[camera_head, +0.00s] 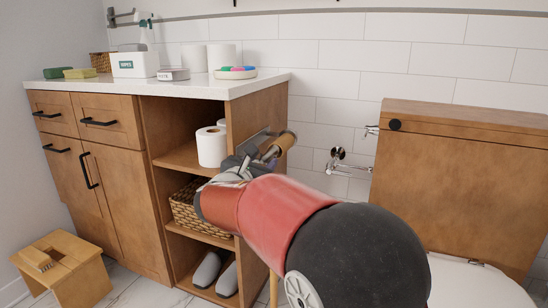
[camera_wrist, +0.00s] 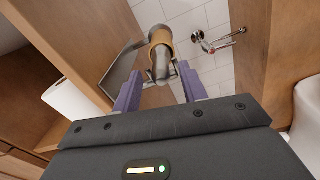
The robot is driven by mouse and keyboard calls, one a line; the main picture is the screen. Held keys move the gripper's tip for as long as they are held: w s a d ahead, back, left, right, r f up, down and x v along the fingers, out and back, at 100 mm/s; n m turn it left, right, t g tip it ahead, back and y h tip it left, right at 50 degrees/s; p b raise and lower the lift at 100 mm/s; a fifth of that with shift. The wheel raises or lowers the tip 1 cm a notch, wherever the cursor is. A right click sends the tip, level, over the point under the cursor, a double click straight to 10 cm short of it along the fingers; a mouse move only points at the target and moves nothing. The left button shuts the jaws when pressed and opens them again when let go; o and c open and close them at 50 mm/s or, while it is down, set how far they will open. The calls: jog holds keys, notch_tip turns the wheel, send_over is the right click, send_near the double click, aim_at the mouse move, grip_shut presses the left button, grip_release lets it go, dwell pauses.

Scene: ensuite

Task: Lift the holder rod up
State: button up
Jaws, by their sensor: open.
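The holder is a metal plate (camera_wrist: 118,65) on the cabinet's side, with a rod (camera_wrist: 161,68) that carries a bare brown cardboard tube (camera_wrist: 160,42). In the head view the tube (camera_head: 284,144) sticks out beside the cabinet, near the gripper. My gripper (camera_wrist: 159,76) is open, its two purple fingers on either side of the rod's near end. I cannot tell whether they touch it. In the head view my arm partly hides the gripper and the holder.
The wooden cabinet (camera_head: 110,170) stands left, with a white paper roll (camera_head: 211,147) and a wicker basket (camera_head: 187,205) on its shelves. The toilet's wooden cistern box (camera_head: 460,170) is at right. A chrome wall valve (camera_head: 338,155) sits between them. A wooden stool (camera_head: 62,268) stands at lower left.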

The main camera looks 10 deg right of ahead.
aim_at(269, 151)
jog(key=x, duration=0.5)
jog(key=shift+d, duration=0.1)
grip_shut()
